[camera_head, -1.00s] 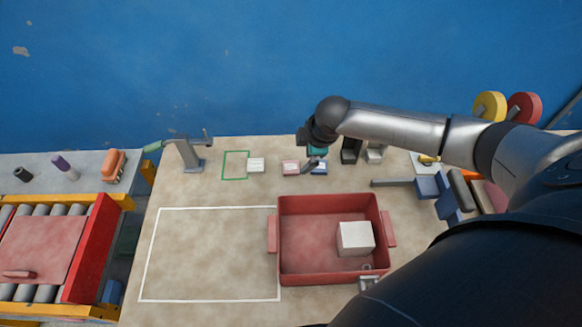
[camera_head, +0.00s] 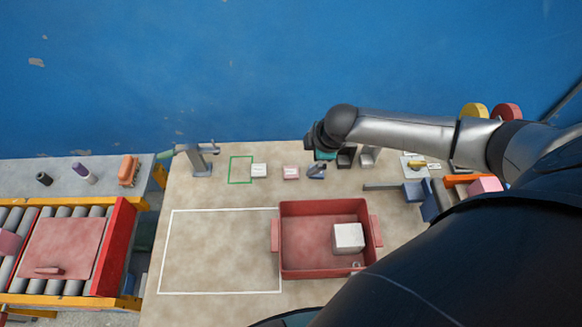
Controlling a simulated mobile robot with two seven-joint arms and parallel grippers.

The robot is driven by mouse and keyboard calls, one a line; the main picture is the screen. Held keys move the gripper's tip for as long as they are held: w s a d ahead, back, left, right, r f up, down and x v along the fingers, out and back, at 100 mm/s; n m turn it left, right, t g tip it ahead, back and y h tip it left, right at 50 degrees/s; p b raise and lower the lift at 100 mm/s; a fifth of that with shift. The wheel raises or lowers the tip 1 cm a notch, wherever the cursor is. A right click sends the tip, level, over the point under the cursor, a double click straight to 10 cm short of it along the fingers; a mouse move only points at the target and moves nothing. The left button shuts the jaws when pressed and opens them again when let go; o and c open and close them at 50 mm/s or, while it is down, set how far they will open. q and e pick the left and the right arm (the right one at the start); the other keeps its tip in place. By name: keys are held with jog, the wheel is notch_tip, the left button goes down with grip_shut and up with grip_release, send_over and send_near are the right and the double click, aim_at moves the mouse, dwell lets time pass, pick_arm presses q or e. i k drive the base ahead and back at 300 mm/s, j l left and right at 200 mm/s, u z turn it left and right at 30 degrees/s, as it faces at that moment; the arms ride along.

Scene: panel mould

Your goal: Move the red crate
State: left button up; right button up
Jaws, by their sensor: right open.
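The red crate (camera_head: 305,268) stands upright on the table, right of a white outlined rectangle (camera_head: 172,252). It is an open box with a handle on its left and right sides. A white block (camera_head: 348,238) lies inside at the right, and a small grey ring-like piece (camera_head: 356,265) shows near its front right corner. My right gripper (camera_head: 318,170) is open, beyond the crate, at a small blue block (camera_head: 316,174); I cannot tell if it touches the block. My right arm comes close to the crate's near right corner in the picture. My left gripper is out of view.
A pink block (camera_head: 291,172), a white block (camera_head: 259,170) and a green outline (camera_head: 240,181) lie beyond the crate. Dark and grey holders (camera_head: 367,157) stand right of my gripper. The white rectangle is empty. A roller conveyor (camera_head: 68,246) is at the left.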

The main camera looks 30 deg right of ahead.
aim_at(301, 235)
jog(key=k+j, duration=1.25)
